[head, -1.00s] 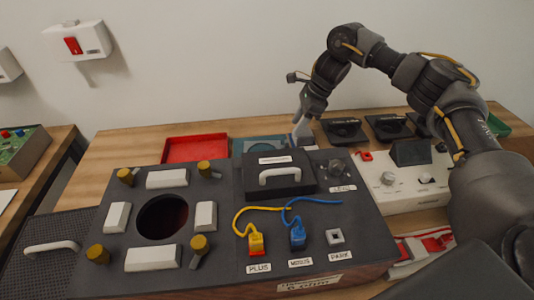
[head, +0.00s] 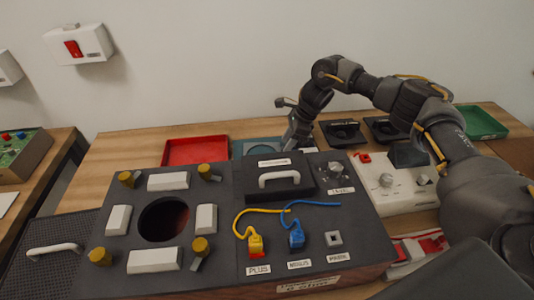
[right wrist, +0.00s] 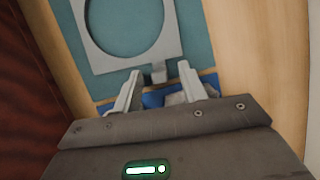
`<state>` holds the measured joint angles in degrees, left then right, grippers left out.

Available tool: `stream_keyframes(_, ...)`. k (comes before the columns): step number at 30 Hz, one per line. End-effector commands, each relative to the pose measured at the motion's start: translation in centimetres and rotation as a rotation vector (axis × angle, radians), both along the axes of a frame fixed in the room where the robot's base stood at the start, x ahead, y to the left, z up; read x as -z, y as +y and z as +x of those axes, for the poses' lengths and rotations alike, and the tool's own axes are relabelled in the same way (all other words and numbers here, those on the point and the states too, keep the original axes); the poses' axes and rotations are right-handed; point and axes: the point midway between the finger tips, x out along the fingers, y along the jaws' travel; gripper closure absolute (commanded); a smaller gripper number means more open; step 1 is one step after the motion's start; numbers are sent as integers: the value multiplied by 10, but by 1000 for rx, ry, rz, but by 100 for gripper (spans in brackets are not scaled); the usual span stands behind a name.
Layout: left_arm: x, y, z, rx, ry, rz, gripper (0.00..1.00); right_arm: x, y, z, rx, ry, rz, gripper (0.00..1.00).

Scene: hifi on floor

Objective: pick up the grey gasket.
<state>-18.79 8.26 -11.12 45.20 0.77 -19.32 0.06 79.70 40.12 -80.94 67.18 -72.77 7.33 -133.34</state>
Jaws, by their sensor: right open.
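The grey gasket (right wrist: 172,32) shows in the right wrist view as a flat plate with a large round hole, lying on a teal surface (right wrist: 197,42). A small dark grey tab (right wrist: 158,72) is at its near edge. My right gripper (right wrist: 160,76) is open, its two fingers on either side of this tab, with no visible grip on it. In the head view my right gripper (head: 294,143) is low behind the black handled block, its fingertips hidden. The teal tray (head: 240,147) shows only partly there, and I cannot make out the gasket. My left gripper is not in view.
The large dark console (head: 215,262) with the black handled block (head: 253,185) stands in front of the teal tray. A red tray (head: 196,151) is left of it and black holders (head: 343,131) are right. A white device (head: 400,199) stands further right.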

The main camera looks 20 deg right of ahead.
Motion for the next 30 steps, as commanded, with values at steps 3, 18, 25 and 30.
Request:
stream_keyframes(3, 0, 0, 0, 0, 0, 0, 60, 0, 0, 0, 0, 0, 0, 66)
stream_keyframes(18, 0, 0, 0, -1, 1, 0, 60, -1, 0, 0, 0, 0, 0, 100)
stream_keyframes(25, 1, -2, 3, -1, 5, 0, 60, -25, 0, 1, -2, -4, 1, 100)
stream_keyframes(30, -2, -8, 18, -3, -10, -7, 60, -60, 0, 1, -1, -4, 1, 100)
